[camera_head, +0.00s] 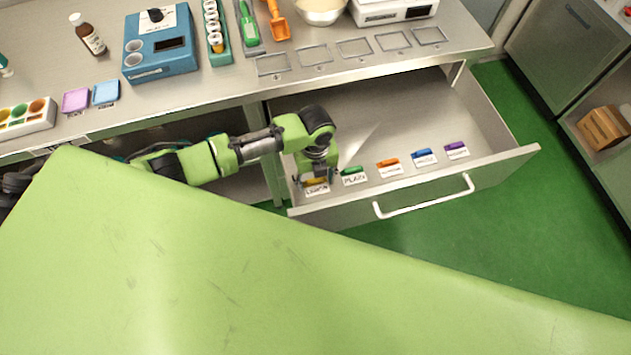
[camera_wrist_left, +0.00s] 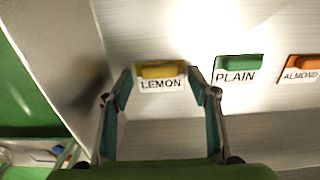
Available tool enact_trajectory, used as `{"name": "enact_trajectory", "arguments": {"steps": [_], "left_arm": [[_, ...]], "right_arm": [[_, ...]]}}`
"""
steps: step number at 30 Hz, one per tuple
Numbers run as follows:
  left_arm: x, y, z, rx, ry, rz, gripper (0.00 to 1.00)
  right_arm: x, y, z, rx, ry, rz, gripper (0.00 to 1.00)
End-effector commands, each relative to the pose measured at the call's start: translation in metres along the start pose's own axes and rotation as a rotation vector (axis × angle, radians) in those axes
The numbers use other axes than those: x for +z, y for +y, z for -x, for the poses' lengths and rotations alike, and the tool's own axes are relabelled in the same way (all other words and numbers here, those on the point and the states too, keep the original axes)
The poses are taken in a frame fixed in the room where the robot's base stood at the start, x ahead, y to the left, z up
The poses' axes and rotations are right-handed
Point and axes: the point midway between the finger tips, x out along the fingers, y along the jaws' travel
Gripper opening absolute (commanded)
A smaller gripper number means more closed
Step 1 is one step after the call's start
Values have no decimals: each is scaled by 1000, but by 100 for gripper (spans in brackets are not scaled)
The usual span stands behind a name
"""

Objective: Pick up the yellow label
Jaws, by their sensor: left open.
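The yellow label (camera_head: 317,189) lies in the open drawer (camera_head: 425,120), at the left end of a row of labels near the drawer's front. In the left wrist view the label (camera_wrist_left: 162,72) has a raised yellow top and a white face reading LEMON. My left gripper (camera_head: 316,180) is open, pointing down over this label. In the left wrist view its two fingers stand on either side of the label, with nothing held. I cannot tell whether the fingers touch the drawer floor. My right gripper is not in view.
The green PLAIN label (camera_wrist_left: 237,68) is just right of the right finger. Orange (camera_head: 389,167), blue (camera_head: 424,157) and purple (camera_head: 457,150) labels follow. The drawer's left wall (camera_wrist_left: 65,45) is close to the left finger. The counter above holds empty metal frames (camera_head: 313,56).

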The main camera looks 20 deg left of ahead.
Motion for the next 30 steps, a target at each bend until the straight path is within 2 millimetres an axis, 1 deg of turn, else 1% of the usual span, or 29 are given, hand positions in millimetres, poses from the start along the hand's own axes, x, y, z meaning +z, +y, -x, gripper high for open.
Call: {"name": "enact_trajectory", "arguments": {"steps": [5,6,8,9,10,23,26,29,30], "left_arm": [[0,0,-1,0,0,0,54],[0,0,0,0,0,0,52],[0,0,0,0,0,0,36],[0,0,0,0,0,0,26],[0,0,0,0,0,0,22],[0,0,2,-1,-1,0,23],[1,-1,7,-1,-1,0,23],[1,-1,17,-4,-2,0,23],[2,-1,23,-5,-3,0,23]], "right_arm": [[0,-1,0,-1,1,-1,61],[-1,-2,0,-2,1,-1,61],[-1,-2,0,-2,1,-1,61],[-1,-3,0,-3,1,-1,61],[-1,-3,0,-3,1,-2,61],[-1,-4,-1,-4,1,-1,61],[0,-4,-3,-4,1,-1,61],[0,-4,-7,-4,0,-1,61],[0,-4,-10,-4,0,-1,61]]}}
